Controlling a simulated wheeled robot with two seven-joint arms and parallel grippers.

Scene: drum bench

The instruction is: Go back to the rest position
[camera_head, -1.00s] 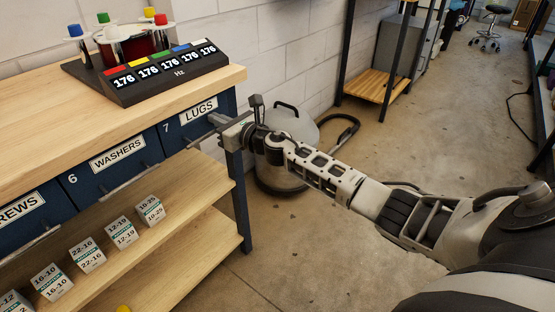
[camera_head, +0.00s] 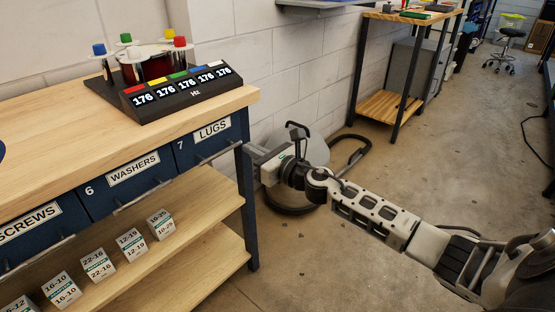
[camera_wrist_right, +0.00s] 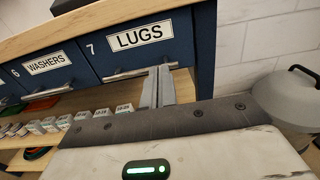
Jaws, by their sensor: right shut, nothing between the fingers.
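My right gripper (camera_head: 247,150) is shut and empty. It is at the right end of the bench, close to the LUGS drawer (camera_head: 191,153) and the bench's corner leg. In the right wrist view its two fingers (camera_wrist_right: 157,84) lie together and point towards the LUGS drawer (camera_wrist_right: 182,50) and its bar handle (camera_wrist_right: 140,71). The drawer looks shut, and I cannot tell whether the fingertips touch anything. My right arm reaches in from the right. My left gripper is not in view.
Several small labelled boxes (camera_head: 130,244) stand on the shelf below. A grey round vessel (camera_head: 306,152) is on the floor behind my right gripper. The floor at centre right is open.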

